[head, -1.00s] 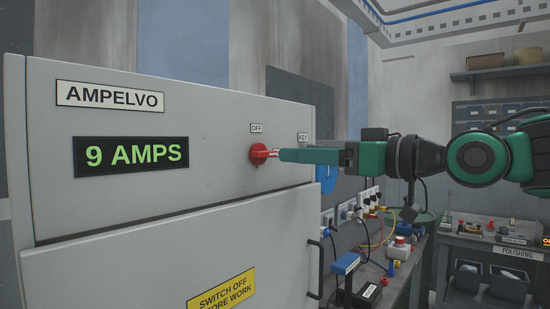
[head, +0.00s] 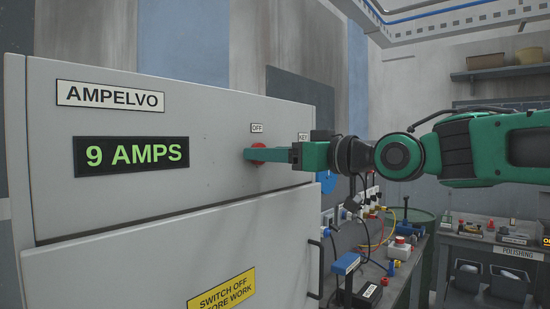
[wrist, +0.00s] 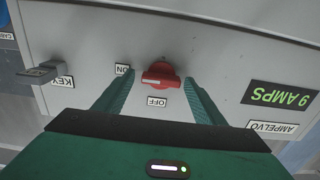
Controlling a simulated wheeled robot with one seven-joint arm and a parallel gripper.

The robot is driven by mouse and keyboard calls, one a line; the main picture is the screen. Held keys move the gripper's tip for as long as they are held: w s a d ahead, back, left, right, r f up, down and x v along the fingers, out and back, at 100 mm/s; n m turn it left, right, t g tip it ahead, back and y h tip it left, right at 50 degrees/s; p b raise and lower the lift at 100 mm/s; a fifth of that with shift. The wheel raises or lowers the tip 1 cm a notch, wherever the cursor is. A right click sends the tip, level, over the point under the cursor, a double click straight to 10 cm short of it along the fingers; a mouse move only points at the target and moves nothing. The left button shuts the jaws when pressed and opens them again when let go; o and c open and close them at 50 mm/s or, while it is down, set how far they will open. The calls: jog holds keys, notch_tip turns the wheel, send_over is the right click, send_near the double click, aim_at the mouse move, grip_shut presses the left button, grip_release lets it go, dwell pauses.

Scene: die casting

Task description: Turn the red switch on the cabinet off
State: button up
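The red switch (wrist: 160,76) is a rotary knob on the front of the grey cabinet (head: 225,125). In the wrist view its handle lies roughly sideways, with a white mark towards its left end. The ON label (wrist: 122,69) is at its upper left and the OFF label (wrist: 157,101) just below it. My gripper (wrist: 160,86) is open, one green finger on each side of the knob, with visible gaps. In the head view my gripper (head: 250,154) covers most of the switch (head: 259,145); only red edges show. Whether the fingers touch the panel is unclear.
A display (head: 132,156) on the cabinet reads 9 AMPS. A key (wrist: 38,73) sticks out beside the KEY label in the wrist view. A door handle (head: 316,270) stands out at the cabinet's lower right. A cluttered bench with cables and plugs (head: 375,255) is further right.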

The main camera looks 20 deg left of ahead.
jog(key=c, duration=0.9)
jog(key=shift+o, duration=0.2)
jog(key=shift+n, duration=0.3)
jog(key=n, duration=1.7)
jog(key=shift+f, duration=0.4)
jog(key=o, duration=1.1)
jog(key=shift+c, duration=0.2)
jog(key=shift+s, duration=0.1)
